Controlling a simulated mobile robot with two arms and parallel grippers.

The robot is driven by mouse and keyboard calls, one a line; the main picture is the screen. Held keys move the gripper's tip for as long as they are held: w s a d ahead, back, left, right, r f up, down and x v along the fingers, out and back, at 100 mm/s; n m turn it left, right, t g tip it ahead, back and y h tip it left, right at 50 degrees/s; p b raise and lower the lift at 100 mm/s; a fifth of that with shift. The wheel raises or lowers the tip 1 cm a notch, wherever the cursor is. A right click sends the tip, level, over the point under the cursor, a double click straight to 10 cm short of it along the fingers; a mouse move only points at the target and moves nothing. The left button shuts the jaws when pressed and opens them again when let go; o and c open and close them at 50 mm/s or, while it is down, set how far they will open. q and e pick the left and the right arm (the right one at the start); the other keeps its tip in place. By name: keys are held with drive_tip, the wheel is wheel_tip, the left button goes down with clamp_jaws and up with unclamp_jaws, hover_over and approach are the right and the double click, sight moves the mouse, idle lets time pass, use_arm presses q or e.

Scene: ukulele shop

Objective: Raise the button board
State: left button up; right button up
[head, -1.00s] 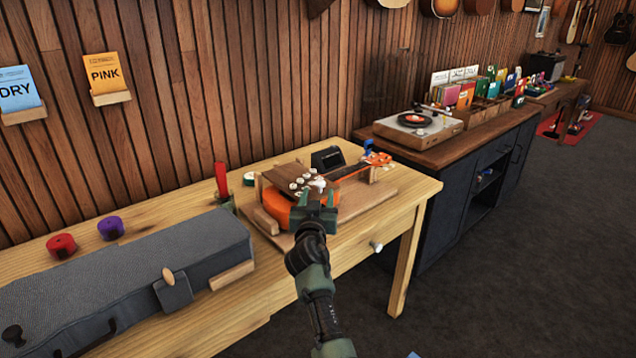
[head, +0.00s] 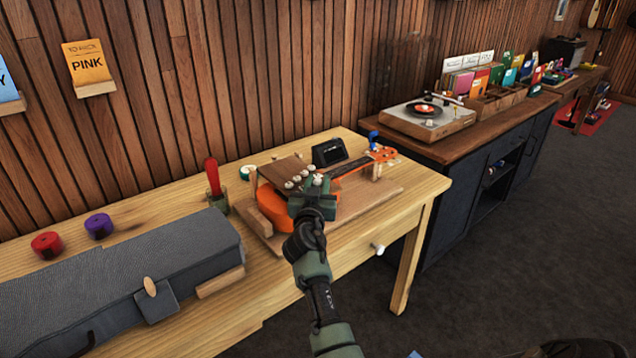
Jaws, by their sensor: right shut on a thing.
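The button board is a small brown wooden board (head: 283,171) with several round white buttons along its near edge. It is tilted over the body of an orange ukulele (head: 268,201), which lies in a wooden cradle (head: 362,208) on the workbench. My right gripper (head: 314,186) is at the board's right near edge and is shut on the board. The fingertips and the exact contact are partly hidden by the gripper itself. It cannot be told whether the board's lower edge touches the ukulele. My left gripper is not in view.
On the light wooden workbench (head: 150,218) lie a long grey case (head: 120,280), a red roll (head: 47,245) and a purple roll (head: 99,226). A red-handled tool stands in a jar (head: 217,201). A small black device (head: 329,152) is behind the ukulele. A record player (head: 427,118) stands right.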

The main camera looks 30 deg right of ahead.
clamp_jaws()
idle(1.1)
